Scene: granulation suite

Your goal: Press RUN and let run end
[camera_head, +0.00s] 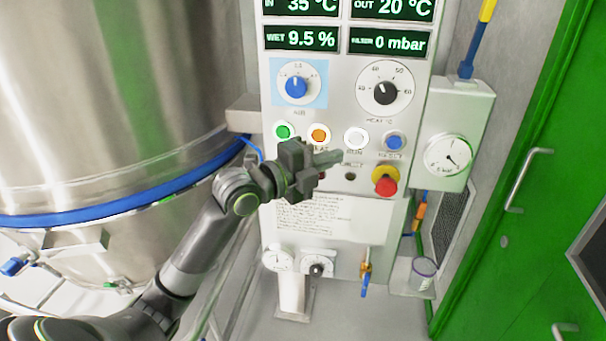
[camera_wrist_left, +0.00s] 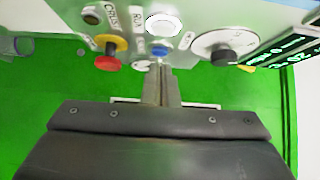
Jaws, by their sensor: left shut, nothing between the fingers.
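The RUN button (camera_head: 355,138) is a round white button on the grey control panel (camera_head: 300,215), in a row with a green, an orange and a blue button. It looks bright white in the left wrist view (camera_wrist_left: 163,24). My left gripper (camera_head: 335,157) is shut and empty, its fingertips just below and left of the RUN button in the head view. In the left wrist view the closed fingers (camera_wrist_left: 159,72) point at the panel, near the blue button (camera_wrist_left: 158,48). I cannot tell how far the tips are from the panel. My right gripper is not in view.
A red emergency stop (camera_head: 386,186) on a yellow base sits below the blue RESET button (camera_head: 395,141). Displays above read 35 °C, 20 °C, 9.5 % and 0 mbar. A steel vessel (camera_head: 110,90) stands left, a green door (camera_head: 530,200) right.

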